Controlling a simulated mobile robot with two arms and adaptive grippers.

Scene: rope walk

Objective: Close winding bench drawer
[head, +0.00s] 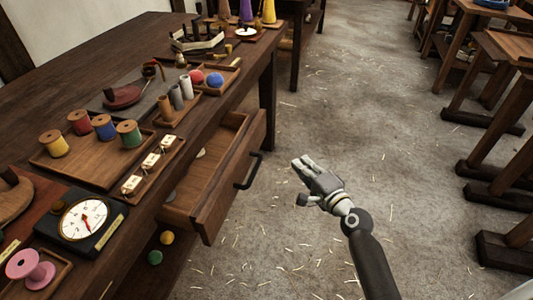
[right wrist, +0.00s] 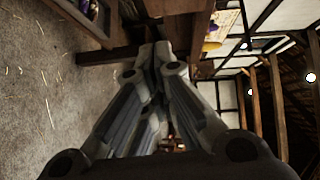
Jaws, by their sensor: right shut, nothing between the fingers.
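The winding bench (head: 85,75) is a dark wooden table along the left of the head view. Its drawer (head: 228,190) stands pulled out under the bench's front edge, with a black bar handle (head: 250,171) on its front. My right gripper (head: 299,163) is shut and empty, to the right of the handle and apart from it, above the floor. In the right wrist view the closed fingers (right wrist: 158,50) fill the middle. My left gripper is not in view.
Wooden trays with spools (head: 104,126), balls and tags sit on the bench top, with a dial scale (head: 84,220) near the front. Small balls (head: 166,238) show below the drawer. The straw-strewn floor (head: 345,110) is open right of the drawer. Wooden stands (head: 490,125) line the right side.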

